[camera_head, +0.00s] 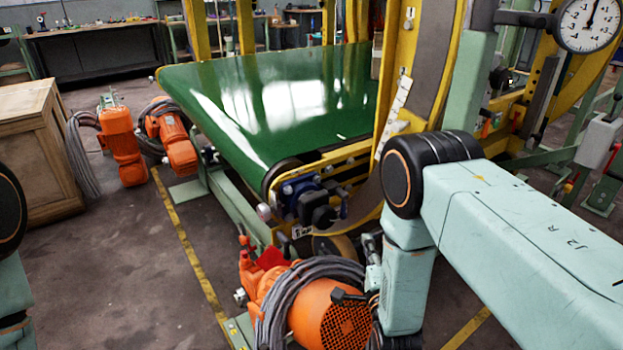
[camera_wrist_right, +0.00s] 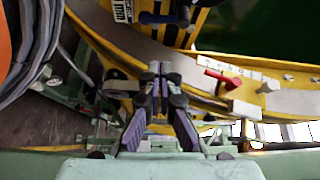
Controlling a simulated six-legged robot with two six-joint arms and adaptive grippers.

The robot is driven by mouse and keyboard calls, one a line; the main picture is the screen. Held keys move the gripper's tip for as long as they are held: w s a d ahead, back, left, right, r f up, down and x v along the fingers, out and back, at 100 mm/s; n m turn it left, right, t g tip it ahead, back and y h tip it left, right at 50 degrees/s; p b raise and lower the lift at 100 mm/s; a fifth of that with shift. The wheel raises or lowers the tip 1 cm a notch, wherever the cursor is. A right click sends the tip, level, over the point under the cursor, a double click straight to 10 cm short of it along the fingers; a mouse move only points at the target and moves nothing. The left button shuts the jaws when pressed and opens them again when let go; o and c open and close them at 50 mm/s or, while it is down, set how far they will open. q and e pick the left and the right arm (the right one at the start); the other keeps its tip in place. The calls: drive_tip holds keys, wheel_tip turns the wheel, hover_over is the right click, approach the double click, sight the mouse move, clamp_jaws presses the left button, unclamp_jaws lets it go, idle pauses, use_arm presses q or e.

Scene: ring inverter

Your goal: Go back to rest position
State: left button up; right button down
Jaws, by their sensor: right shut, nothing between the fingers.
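My right gripper (camera_wrist_right: 158,75) shows in the wrist view with its dark, purple-edged fingers shut together and nothing between them. It is over the yellow curved frame (camera_wrist_right: 125,35) of the ring machine; I cannot tell whether it touches. In the head view my right arm comes in from the right, bends at a black joint and runs down beside the machine; its gripper is hard to make out there. My left arm shows only as links at the left edge, and its gripper is outside the frame.
A green conveyor belt (camera_head: 270,95) fills the middle. An orange motor (camera_head: 325,315) with coiled grey cable stands low beside my right arm. A red handle (camera_wrist_right: 222,78) is right of my gripper.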

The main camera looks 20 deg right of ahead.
drive_tip(key=s+f+n+g, duration=0.1)
drive_tip(key=s+f, duration=0.1)
drive_tip(key=s+f+n+g+y, duration=0.1)
drive_tip(key=s+f+n+g, duration=0.1)
drive_tip(key=f, duration=0.1)
drive_tip(key=s+f+n+g, duration=0.2)
drive_tip(key=shift+s+a+f+y, duration=0.15)
drive_tip(key=shift+a+y, duration=0.15)
drive_tip(key=shift+a, duration=0.1)
drive_tip(key=s+a+f+n+g+y, duration=0.1)
drive_tip(key=s+n+g, duration=0.5)
drive_tip(key=s, duration=0.9)
drive_tip(key=s+a+f+n+g+y+p, duration=0.1)
drive_tip(key=s+f+n+g, duration=0.3)
drive_tip(key=s, duration=1.1)
drive_tip(key=a+n+g, duration=0.1)
drive_tip(key=n+g, duration=0.2)
drive_tip(key=n, duration=0.1)
drive_tip(key=shift+s+a, duration=0.35)
drive_tip(key=shift+s+d, duration=0.1)
